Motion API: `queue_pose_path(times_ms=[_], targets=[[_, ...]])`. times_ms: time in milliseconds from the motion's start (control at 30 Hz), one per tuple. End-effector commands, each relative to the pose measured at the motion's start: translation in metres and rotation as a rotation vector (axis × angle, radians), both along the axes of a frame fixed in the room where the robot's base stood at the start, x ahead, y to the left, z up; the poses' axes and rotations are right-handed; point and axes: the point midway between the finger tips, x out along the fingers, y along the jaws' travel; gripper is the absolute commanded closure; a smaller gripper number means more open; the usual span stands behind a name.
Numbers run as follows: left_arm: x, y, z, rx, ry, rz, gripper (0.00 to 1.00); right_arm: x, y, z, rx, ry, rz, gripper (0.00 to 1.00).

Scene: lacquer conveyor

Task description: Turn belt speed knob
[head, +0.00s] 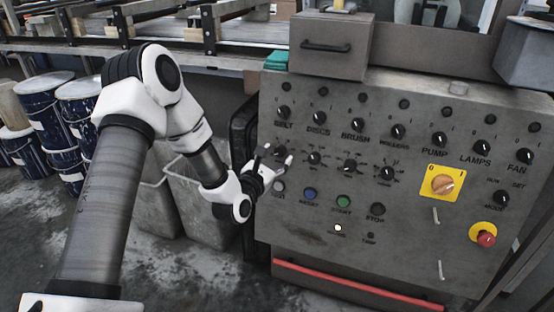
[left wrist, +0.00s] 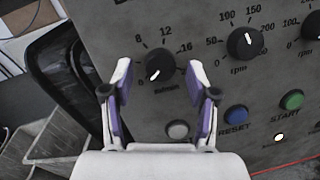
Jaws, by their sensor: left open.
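The belt speed knob (left wrist: 160,66) is a round black dial on the grey control panel, below the BELT switch in the head view. In the left wrist view its white pointer line aims to the lower left, and its scale shows 8, 12 and 16. My left gripper (head: 278,154) is open in front of the panel and largely covers this knob in the head view. In the left wrist view the open fingers of the gripper (left wrist: 160,72) stand left and right of the knob, apart from it. Depth to the panel is hard to tell. My right gripper is not in view.
Other dials (head: 314,158) sit to the right on the panel (head: 400,245). A grey button (left wrist: 177,130) and blue RESET button (left wrist: 236,115) are below. A yellow-backed switch (head: 443,185) and red emergency button (head: 486,239) are far right. Grey bins (head: 205,210) stand left.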

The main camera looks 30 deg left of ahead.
Motion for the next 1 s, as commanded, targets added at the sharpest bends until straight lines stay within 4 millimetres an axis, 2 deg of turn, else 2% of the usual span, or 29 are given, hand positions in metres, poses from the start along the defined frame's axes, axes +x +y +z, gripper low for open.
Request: queue_pose_path(times_ms=[233,267,400,433,767,1000], targets=[[0.0037,0.0003,-0.0001,0.0,0.001,-0.001,0.41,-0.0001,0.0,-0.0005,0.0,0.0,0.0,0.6],[0.0036,0.0002,-0.0001,0.0,0.001,-0.001,0.45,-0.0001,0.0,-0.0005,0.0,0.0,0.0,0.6],[0.0035,0.0002,-0.0003,0.0,0.001,-0.001,0.95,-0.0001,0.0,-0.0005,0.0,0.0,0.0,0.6],[0.0035,0.0002,-0.0003,0.0,0.001,-0.001,1.0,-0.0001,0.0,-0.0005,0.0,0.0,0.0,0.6],[0.0034,0.0004,0.0003,0.016,0.005,-0.003,1.0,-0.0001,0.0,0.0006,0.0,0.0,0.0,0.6],[0.0034,0.0012,0.0016,0.1,0.025,-0.018,1.0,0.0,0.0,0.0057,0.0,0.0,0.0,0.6]])
